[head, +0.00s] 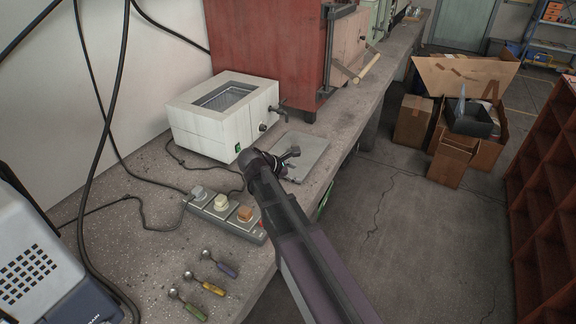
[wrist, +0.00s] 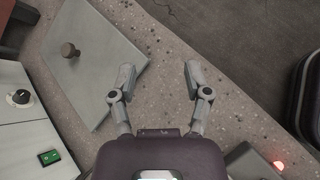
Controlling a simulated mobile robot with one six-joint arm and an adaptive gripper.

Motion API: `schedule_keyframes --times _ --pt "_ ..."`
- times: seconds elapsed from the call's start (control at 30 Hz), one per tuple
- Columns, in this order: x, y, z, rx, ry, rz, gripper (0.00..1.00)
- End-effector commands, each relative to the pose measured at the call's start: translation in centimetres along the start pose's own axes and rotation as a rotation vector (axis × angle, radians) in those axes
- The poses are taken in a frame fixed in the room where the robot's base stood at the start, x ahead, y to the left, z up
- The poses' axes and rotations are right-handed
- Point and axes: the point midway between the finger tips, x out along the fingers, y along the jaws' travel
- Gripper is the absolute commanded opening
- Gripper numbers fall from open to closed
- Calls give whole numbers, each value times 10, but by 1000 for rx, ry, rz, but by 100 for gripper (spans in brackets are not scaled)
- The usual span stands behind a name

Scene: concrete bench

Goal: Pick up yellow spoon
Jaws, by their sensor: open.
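The yellow spoon (head: 207,286) lies on the concrete bench (head: 150,230) near the front, in the head view. It lies between a purple-handled spoon (head: 220,263) and a green-handled spoon (head: 188,304), all with metal bowls toward the left. My gripper (head: 291,157) is farther back along the bench, over the edge of a flat grey plate, well away from the spoons. In the wrist view my gripper (wrist: 160,80) is open, with nothing between its fingers and bare bench below. No spoon shows in the wrist view.
A power strip (head: 225,212) with plugs lies between the spoons and a white box-shaped bath (head: 222,112). The grey plate (wrist: 95,52) has a knob. A grey-blue device (head: 40,260) stands at left. Black cables cross the bench. The bench edge drops to floor at right.

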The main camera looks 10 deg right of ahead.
Motion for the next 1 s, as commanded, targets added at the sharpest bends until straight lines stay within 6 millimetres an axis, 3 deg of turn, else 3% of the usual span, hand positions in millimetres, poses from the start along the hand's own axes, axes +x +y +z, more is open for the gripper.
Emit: schedule_keyframes --times 0.37,0.7,1.0 --pt "32 -57 -8 315 132 -138 63" --pt "63 -148 -29 866 293 -452 63" --pt "66 -212 -48 1325 354 -797 63"
